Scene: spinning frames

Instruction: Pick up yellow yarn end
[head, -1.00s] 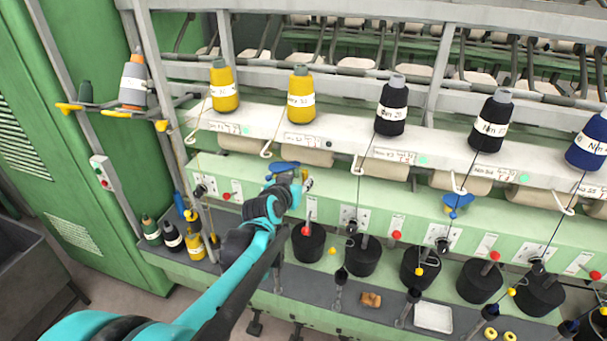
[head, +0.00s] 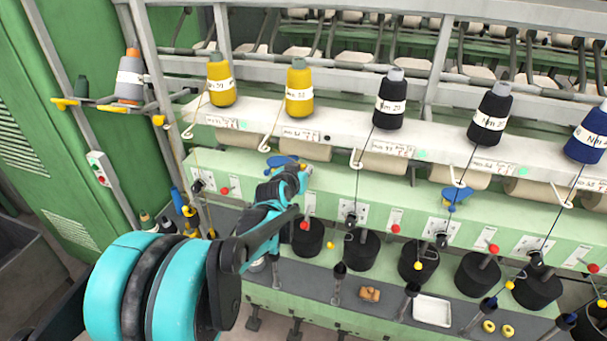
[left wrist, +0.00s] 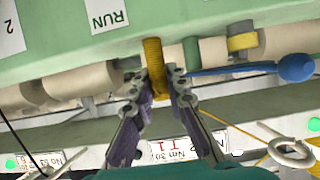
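My left gripper (head: 303,178) is at the front of the machine, just below the shelf edge and near a blue lever. In the left wrist view its two fingers (left wrist: 160,84) stand on either side of a yellow yarn end (left wrist: 154,52), a narrow strip of wound yellow. The strip runs down between the fingertips. I cannot tell whether the fingers press on it or only flank it. In the head view the wrist hides this yarn end. Two yellow yarn cones (head: 221,83) and (head: 299,91) stand upright on the shelf above. My right gripper is not in view.
The blue lever (left wrist: 295,68) lies close beside the fingers. Another yellow-wrapped roller (left wrist: 242,42) is to its upper right. Wire guide hooks (left wrist: 292,150) stick out from the white shelf (head: 345,140). Black bobbins (head: 362,250) stand below on the machine.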

